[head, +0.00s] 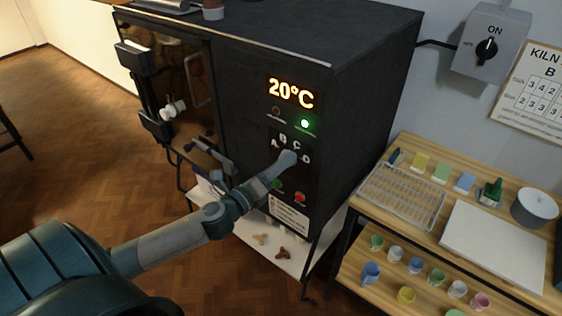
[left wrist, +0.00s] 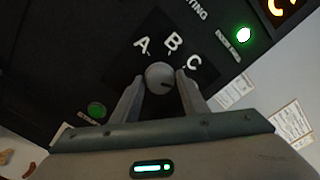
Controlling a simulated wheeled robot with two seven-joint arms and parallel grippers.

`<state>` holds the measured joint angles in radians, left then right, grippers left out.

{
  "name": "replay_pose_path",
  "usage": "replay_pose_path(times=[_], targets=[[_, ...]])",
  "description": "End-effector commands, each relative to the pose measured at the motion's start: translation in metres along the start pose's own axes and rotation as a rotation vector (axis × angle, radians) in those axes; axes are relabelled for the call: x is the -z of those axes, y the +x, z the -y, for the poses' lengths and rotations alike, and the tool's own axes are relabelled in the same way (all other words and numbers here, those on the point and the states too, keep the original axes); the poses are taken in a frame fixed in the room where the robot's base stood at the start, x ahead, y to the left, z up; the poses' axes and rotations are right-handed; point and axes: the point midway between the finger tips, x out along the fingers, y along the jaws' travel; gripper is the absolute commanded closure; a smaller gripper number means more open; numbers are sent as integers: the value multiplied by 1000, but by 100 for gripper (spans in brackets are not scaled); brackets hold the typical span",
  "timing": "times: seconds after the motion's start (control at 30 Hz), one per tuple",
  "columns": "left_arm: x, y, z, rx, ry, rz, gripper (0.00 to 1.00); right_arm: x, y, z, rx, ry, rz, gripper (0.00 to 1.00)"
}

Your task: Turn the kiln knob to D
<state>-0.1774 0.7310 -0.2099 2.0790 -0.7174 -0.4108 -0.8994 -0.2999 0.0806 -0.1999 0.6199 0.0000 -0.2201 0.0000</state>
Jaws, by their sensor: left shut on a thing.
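The kiln (head: 345,120) is a black cabinet with a control panel on its front. My left gripper (head: 287,161) reaches the panel and covers the knob in the head view. In the left wrist view the round grey knob (left wrist: 159,76) sits between the two fingers of my left gripper (left wrist: 160,92), which are shut on it. Letters A, B and C show around the knob there; D is hidden behind a finger. In the head view D (head: 306,159) shows right of the gripper. A small dark mark on the knob points to the lower right; its exact letter is unclear. My right gripper is out of view.
The display (head: 291,93) reads 20°C, and a green lamp (head: 305,124) glows below it. Green and red buttons (head: 299,197) sit under the knob. A wooden shelf (head: 355,213) with a wire rack (head: 402,196) and small cups stands at right. A wall switch (head: 487,50) is marked ON.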

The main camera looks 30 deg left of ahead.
Motion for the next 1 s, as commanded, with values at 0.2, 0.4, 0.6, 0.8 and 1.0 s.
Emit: replay_pose_path(times=[0.2, 0.4, 0.6, 0.8, 1.0], targets=[[1, 0, 0, -1, 89, -2, 82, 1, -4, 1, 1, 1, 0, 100], [1, 0, 0, -1, 118, -2, 82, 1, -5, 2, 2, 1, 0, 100], [1, 0, -1, -1, 120, -2, 82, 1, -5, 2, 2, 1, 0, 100], [1, 0, -1, -1, 120, -2, 47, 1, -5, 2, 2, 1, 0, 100], [1, 0, 0, 0, 119, -1, 47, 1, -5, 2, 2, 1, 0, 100]])
